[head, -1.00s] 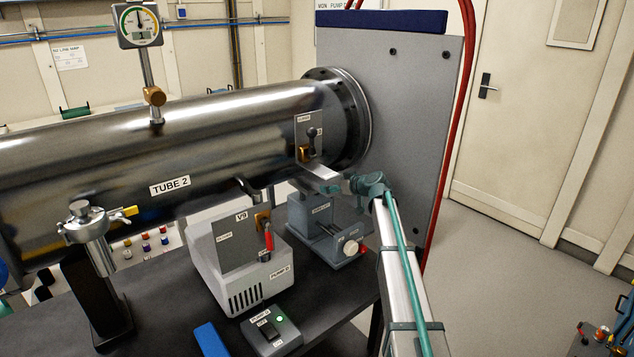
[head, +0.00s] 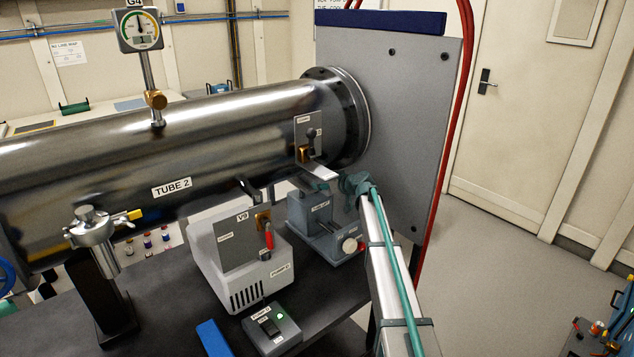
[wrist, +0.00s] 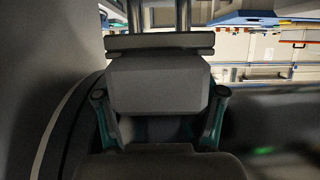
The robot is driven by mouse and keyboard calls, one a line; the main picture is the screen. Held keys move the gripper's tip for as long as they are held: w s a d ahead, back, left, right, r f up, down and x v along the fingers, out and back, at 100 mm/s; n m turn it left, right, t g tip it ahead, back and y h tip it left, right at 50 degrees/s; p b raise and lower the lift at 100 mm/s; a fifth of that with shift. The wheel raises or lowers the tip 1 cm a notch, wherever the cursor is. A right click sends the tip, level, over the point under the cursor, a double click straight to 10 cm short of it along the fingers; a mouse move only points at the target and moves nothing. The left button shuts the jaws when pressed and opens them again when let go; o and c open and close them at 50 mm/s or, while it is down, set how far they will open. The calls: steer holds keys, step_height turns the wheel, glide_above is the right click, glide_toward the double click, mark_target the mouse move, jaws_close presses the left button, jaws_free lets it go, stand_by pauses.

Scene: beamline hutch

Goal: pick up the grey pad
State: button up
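I cannot clearly pick out the grey pad in either view. In the wrist view a grey bevelled block (wrist: 158,85) sits between the teal fingers of my gripper (wrist: 160,112). I cannot tell whether this block is the pad, or whether the fingers touch it. A darker flat bar (wrist: 158,43) lies just beyond the block. In the head view my arm reaches to the right of the grey lift (head: 325,225), below the tube end. The gripper's fingertips are not clear there.
The steel tube (head: 190,140) runs above, ending at a flange and a large grey panel (head: 410,120). A pump (head: 237,262), switch box (head: 271,330) and blue block (head: 213,340) stand on the dark bench. Red hoses (head: 466,80) hang beside the panel.

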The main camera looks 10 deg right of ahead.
steer(key=c, duration=0.9)
steer(key=shift+r, duration=0.1)
